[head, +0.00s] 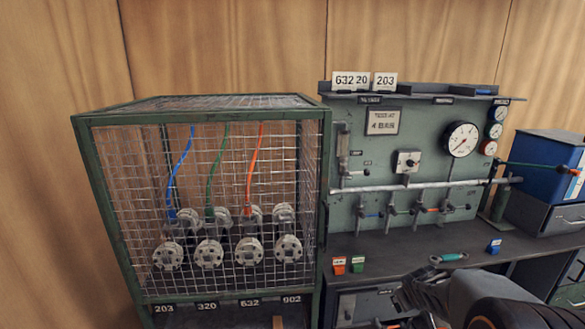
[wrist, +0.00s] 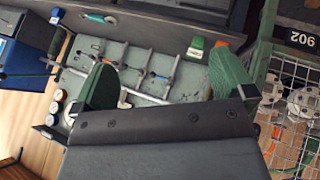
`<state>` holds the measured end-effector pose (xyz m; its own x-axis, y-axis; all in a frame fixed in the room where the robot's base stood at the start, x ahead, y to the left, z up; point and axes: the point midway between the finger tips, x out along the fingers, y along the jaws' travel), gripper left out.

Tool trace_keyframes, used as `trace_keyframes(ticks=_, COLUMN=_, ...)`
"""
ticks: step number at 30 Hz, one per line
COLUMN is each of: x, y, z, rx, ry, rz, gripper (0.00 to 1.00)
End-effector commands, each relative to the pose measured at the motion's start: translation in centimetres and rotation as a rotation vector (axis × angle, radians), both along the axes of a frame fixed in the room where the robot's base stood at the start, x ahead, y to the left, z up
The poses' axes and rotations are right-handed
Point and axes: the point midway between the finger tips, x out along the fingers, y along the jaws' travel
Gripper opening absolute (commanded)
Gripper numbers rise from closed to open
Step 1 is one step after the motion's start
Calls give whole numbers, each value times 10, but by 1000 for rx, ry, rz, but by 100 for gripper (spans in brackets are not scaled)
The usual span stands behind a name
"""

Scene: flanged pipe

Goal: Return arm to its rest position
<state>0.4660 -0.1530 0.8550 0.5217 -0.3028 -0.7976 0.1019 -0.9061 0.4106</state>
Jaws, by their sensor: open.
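My arm reaches in from the lower right of the head view, with my gripper (head: 425,292) low in front of the bench. In the wrist view my gripper (wrist: 165,78) has its two green-padded fingers spread wide, with nothing between them. The picture there is turned, with the bench panel (wrist: 120,70) behind the fingers. I cannot tell the exact gap between my gripper and the bench front.
A mesh cage (head: 215,205) holding flanged pipes (head: 208,253) stands left. The bench top (head: 400,250) carries an orange block (head: 339,265), a green block (head: 358,265), a teal-handled tool (head: 448,257) and a blue block (head: 494,246). A blue box (head: 550,165) stands right.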

Motion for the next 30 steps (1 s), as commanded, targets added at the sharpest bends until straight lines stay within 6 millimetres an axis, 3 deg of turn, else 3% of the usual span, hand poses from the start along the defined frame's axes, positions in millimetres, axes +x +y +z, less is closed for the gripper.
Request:
trace_keyframes(ticks=1, x=-15, y=20, z=48, rx=26, ry=2, rz=-31, gripper=100)
trace_keyframes(ticks=3, x=-40, y=45, z=80, rx=83, ry=27, rz=-80, gripper=100)
trace_keyframes(ticks=9, x=-107, y=108, z=141, rx=256, ry=113, rz=-143, gripper=100)
trace_keyframes(ticks=13, x=-138, y=135, z=160, rx=342, ry=165, rz=-146, gripper=100)
trace_keyframes(ticks=18, x=-160, y=153, z=169, rx=402, ry=206, rz=-140, gripper=100)
trace_keyframes(ticks=23, x=-165, y=157, z=170, rx=415, ry=215, rz=-138, gripper=100)
trace_keyframes(ticks=30, x=-164, y=156, z=170, rx=414, ry=214, rz=-139, gripper=79)
